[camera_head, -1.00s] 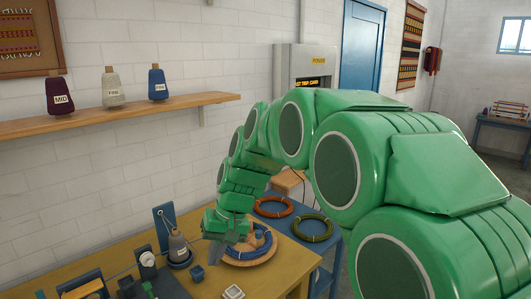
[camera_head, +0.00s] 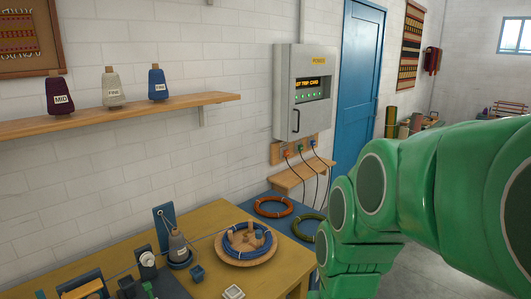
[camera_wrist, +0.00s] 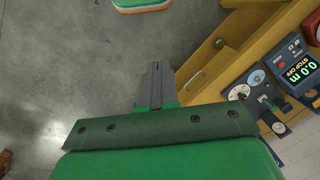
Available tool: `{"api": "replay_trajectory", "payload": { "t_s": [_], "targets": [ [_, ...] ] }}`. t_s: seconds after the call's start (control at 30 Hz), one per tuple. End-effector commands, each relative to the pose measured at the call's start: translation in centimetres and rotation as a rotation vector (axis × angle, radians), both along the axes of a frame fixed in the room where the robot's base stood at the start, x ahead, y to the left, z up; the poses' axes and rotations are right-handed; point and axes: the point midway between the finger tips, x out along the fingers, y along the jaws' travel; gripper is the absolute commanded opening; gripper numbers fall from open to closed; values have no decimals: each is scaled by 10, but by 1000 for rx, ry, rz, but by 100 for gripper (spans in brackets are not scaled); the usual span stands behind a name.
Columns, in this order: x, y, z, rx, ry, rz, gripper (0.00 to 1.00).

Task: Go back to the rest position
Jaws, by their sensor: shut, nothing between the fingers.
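My gripper (camera_wrist: 155,86) shows in the wrist view with its grey fingers together and nothing between them. It is over the bare grey floor, beside the front edge of the yellow workbench (camera_wrist: 246,32). In the head view my green arm fills the right side and bends down past the bottom edge, so the gripper is out of sight there. A wooden winder (camera_head: 247,262) with a blue skein (camera_head: 229,242) around its pegs stands on the bench, apart from my arm.
A blue table with an orange ring (camera_head: 274,207) and an olive ring (camera_head: 308,229) stands close to my arm's lower links. A grey power cabinet (camera_head: 304,92) hangs on the wall. A meter display (camera_wrist: 299,73) and dials sit on the bench. Open floor lies left in the wrist view.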

Motion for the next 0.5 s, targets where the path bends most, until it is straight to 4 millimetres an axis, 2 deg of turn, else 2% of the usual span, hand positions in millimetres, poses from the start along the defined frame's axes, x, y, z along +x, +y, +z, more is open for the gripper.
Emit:
{"api": "replay_trajectory", "payload": {
  "t_s": [0.1, 0.3, 0.5],
  "targets": [
    [-31, -19, -7, -32, 15, -31, 0],
    [-67, -39, -17, -72, 36, -68, 0],
    [-79, -46, -20, -86, 42, -81, 0]
  ]
}}
